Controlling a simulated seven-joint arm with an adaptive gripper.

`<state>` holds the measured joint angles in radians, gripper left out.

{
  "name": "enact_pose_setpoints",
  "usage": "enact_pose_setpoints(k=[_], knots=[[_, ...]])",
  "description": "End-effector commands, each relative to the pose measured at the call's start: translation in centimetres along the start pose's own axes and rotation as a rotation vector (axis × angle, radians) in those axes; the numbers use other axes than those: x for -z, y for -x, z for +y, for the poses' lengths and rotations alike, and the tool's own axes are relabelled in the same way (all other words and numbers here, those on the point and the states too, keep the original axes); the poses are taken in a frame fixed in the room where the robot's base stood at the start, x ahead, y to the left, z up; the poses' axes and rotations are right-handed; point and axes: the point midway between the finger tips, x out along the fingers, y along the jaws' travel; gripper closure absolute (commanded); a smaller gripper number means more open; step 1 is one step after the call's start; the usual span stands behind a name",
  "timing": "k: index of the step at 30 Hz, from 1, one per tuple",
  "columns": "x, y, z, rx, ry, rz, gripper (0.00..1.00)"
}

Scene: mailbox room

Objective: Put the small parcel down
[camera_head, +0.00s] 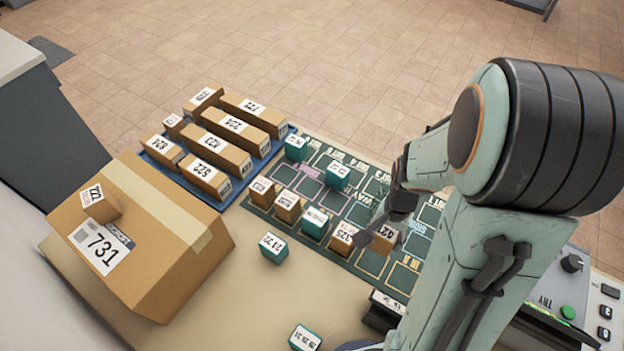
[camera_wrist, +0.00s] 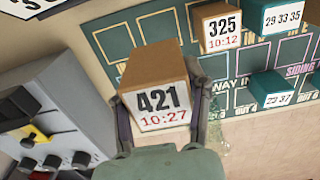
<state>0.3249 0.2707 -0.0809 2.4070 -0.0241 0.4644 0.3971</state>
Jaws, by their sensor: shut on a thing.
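The small brown parcel marked 421 (camera_wrist: 155,68) fills the middle of the wrist view, with my gripper's fingers (camera_wrist: 160,112) on either side of it. My gripper (camera_head: 378,228) is shut on it. In the head view this parcel (camera_head: 387,240) is partly hidden by my gripper, over the green marked mat (camera_head: 405,278), just right of the parcel marked 325 (camera_head: 342,238). The 325 parcel (camera_wrist: 214,27) is apart from it in the wrist view. I cannot tell whether the held parcel touches the mat.
Several brown parcels stand on a blue tray (camera_head: 160,158) at the back left. A big box marked 731 (camera_head: 150,250) stands left. Teal blocks stand on the mat; one (camera_head: 273,247) lies off its front edge. A control panel (camera_head: 575,300) with knobs is at the right.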

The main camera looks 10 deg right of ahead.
Motion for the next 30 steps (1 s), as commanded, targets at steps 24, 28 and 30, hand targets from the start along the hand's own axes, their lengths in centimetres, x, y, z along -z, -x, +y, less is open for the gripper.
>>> enact_pose_setpoints(k=[24,28,30], knots=[[-8.5,12.7,-16.6,0.009,0.224,0.005,0.92],[-14.4,15.6,-20.6,0.008,0.431,0.002,0.92],[-17.5,16.7,-22.0,0.007,0.535,0.001,0.92]])
